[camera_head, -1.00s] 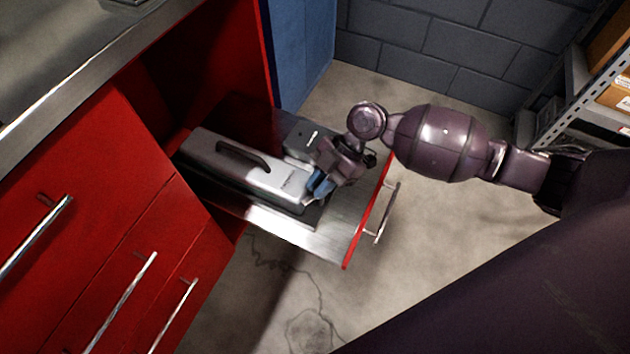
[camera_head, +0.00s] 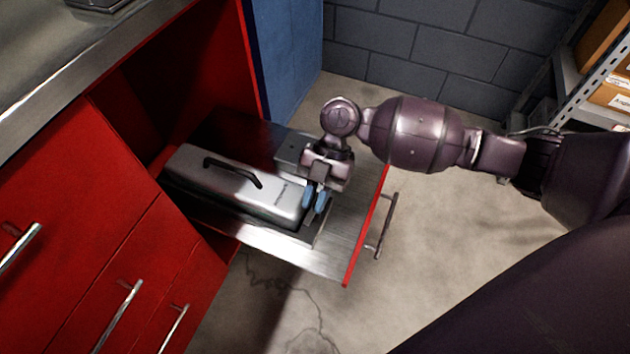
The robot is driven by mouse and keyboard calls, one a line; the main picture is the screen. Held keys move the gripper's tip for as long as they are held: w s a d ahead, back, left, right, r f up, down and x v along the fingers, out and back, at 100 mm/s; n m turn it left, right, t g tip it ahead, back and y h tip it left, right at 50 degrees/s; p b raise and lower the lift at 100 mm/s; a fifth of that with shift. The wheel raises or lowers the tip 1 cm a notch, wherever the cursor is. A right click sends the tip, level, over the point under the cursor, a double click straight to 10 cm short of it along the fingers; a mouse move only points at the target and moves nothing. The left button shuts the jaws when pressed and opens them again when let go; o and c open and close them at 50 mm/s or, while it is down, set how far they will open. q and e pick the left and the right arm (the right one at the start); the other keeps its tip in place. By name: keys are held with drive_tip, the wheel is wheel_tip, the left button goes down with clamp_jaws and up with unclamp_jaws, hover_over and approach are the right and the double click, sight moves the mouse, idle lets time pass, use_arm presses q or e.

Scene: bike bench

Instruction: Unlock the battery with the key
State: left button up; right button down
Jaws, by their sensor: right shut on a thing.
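The battery (camera_head: 235,190) is a long silver-grey case with a black handle (camera_head: 233,171) on top. It lies in a dark base inside the open drawer (camera_head: 318,255). My right gripper (camera_head: 316,205) points down at the battery's right end, its blue fingertips close together there. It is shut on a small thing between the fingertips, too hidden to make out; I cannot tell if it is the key. The lock is hidden by the gripper. My left gripper is out of view.
The drawer has a red front with a metal handle (camera_head: 380,228) and bare metal floor on its right. Red cabinet drawers (camera_head: 95,235) stand at the left under a metal worktop (camera_head: 60,60). A shelf with boxes (camera_head: 606,95) is at the upper right.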

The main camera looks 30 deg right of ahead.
drive_tip(key=c, duration=1.3)
unclamp_jaws()
use_arm(q)
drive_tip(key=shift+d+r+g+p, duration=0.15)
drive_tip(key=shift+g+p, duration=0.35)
drive_tip(key=shift+p, duration=0.65)
use_arm(e)
drive_tip(key=shift+v, duration=5.4)
